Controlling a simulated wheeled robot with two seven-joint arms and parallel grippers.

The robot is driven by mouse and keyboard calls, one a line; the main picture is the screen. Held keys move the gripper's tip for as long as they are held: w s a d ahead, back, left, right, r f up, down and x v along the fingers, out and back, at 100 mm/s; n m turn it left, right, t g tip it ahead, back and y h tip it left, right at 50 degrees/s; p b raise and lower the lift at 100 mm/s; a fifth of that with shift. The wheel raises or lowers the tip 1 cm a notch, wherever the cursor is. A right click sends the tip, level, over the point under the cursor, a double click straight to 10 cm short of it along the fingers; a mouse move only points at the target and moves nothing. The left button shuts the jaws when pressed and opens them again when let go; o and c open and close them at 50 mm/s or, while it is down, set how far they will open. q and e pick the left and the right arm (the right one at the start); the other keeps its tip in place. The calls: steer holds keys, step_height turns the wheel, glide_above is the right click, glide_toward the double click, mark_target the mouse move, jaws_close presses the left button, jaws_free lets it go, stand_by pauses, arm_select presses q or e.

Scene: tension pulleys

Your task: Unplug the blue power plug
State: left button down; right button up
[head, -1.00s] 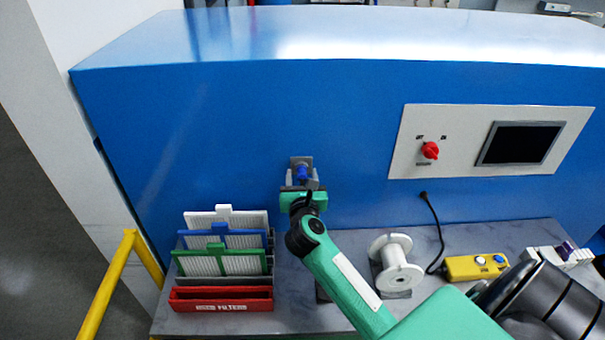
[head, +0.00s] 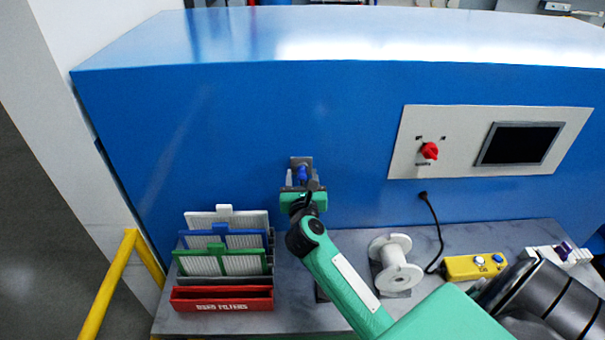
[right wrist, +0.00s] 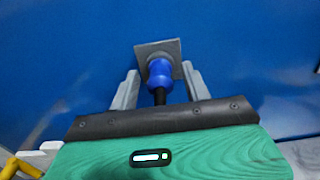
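The blue power plug (head: 302,173) sits in a grey square socket plate (head: 301,161) on the front of the blue machine. In the right wrist view the plug (right wrist: 160,72) is upright in the picture against its plate (right wrist: 156,49), with a black cable end below it. My right gripper (head: 303,177) is at the plug. Its two grey fingers (right wrist: 161,84) stand one on each side of the plug, with a gap on both sides, so it is open. The lower end of the plug's cable is hidden behind the gripper body. My left gripper is not in view.
A filter rack (head: 222,298) with white, blue and green filters stands on the grey table at left. A white spool (head: 394,262), a yellow button box (head: 474,267) and a black cable (head: 435,228) lie to the right. A red switch (head: 429,151) is on the machine's panel.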

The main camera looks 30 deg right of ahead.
mark_target(302, 181)
jaws_close()
steer(key=shift+s, duration=0.1)
steer(key=shift+p+v, duration=0.3)
steer(key=shift+v, duration=2.6)
steer(key=shift+a, duration=0.1)
